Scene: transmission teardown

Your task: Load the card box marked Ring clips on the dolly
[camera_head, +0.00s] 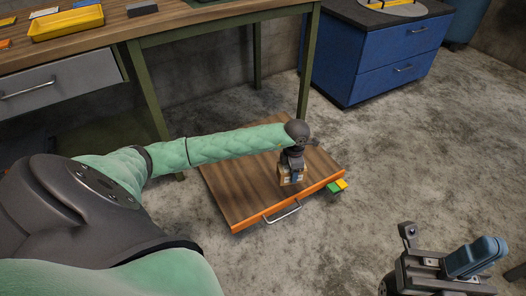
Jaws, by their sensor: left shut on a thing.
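A small tan card box (284,178) is at the right part of the dolly (240,190), a low wooden platform with an orange front edge and a metal handle. My left gripper (293,168) points down and is shut on the box. The gripper hides part of the box, and its marking cannot be read. I cannot tell whether the box touches the platform or hangs just above it.
A workbench (190,22) with a yellow tray (66,22) stands behind on the left. A blue drawer cabinet (385,58) stands at the back right. The concrete floor right of the dolly is clear.

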